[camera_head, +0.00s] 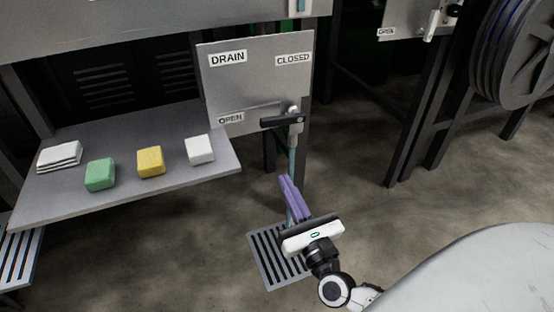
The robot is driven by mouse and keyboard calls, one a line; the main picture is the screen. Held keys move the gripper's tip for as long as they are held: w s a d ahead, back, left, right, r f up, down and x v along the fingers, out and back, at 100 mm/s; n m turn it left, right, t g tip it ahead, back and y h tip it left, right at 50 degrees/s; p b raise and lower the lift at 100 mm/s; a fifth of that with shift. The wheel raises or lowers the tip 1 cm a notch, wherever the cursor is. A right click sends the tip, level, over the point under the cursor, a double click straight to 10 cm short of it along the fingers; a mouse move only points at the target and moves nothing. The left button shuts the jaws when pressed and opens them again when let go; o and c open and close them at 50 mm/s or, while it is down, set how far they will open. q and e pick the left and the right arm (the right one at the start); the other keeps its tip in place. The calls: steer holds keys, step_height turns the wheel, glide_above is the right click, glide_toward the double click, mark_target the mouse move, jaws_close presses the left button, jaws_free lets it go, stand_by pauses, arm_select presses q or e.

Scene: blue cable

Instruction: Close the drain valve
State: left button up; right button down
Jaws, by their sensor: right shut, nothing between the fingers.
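The drain valve has a black lever handle (283,121) at the lower right of a grey sign panel (250,78). The panel reads DRAIN and CLOSED along its top and OPEN at its lower left. The lever lies roughly level, pointing left from the valve, near the OPEN label. A thin bluish column runs down from the valve; I cannot tell whether it is water or a tube. My right gripper (288,182), with purple fingers, is shut and empty below the lever, apart from it in the picture, and partly covers the bluish column. My left gripper is out of view.
A grey shelf (120,185) at the left carries a folded white cloth (59,157) and green (100,174), yellow (151,161) and white (200,150) blocks. A floor grate (268,262) lies beneath my right gripper. A hose reel (515,50) stands at upper right. Open floor lies right of the valve.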

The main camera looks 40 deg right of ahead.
mark_target(281, 117)
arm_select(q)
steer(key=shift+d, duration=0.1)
arm_select(e)
steer(key=shift+d+f+m+h, duration=0.1)
steer(key=shift+d+m+h, duration=0.35)
steer(key=shift+m, duration=0.35)
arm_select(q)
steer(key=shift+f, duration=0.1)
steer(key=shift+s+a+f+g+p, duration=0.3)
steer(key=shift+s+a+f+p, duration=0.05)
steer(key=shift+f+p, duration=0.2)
arm_select(e)
steer(key=w+d+r, duration=0.3)
steer(key=w+r, duration=0.3)
steer(key=w, duration=0.3)
steer(key=shift+w+r, duration=0.15)
steer(key=shift+r, duration=0.05)
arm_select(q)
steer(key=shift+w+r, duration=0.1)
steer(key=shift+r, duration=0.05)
arm_select(e)
steer(key=shift+a, duration=0.1)
